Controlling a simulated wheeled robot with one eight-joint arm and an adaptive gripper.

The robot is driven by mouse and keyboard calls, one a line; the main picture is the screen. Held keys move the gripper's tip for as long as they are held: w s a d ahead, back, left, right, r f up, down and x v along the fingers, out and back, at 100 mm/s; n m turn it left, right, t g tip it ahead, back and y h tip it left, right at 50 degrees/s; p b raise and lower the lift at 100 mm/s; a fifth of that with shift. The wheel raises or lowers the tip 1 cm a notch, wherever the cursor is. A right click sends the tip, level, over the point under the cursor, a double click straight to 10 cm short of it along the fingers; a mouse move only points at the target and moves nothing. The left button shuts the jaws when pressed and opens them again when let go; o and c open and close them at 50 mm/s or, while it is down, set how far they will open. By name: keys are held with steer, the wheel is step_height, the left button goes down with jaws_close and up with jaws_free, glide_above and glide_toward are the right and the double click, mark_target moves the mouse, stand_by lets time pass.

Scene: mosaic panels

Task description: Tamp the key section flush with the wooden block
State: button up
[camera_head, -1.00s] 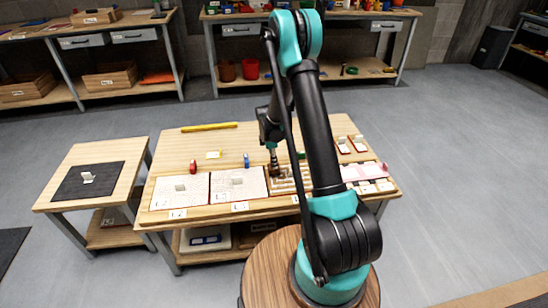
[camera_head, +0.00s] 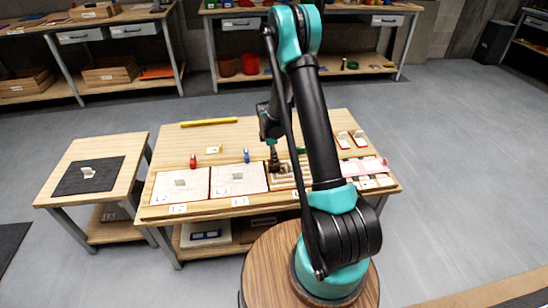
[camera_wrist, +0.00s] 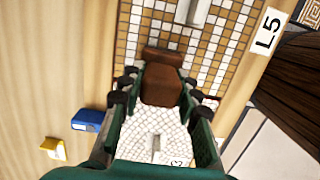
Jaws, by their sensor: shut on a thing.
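My gripper (camera_wrist: 160,100) is shut on a brown wooden block (camera_wrist: 160,85), held between its dark finger pads. In the head view my gripper (camera_head: 273,160) points down at the brown-and-white mosaic panel (camera_head: 280,182). In the wrist view the block is over the edge of this mosaic (camera_wrist: 225,45); I cannot tell whether it touches. A pale upright tab (camera_wrist: 193,10) stands on the mosaic, perhaps on the key section, whose outline is unclear. The block and my arm hide part of the panel.
Two pale panels (camera_head: 181,193) lie left of the mosaic, a pink panel (camera_head: 366,166) right. Red (camera_head: 193,161), blue (camera_head: 246,156) and yellow (camera_head: 213,149) items stand behind them. A yellow bar (camera_head: 209,122) lies at the back. A side table holds a black mat (camera_head: 75,180).

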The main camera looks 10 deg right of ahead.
steer(key=shift+f, duration=0.5)
stand_by(0.4)
steer(key=shift+r, duration=0.1)
stand_by(0.4)
steer(key=shift+r, duration=3.45)
steer(key=shift+f, duration=0.1)
steer(key=shift+f, duration=2.9)
steer(key=shift+f, duration=0.6)
steer(key=shift+r, duration=3.55)
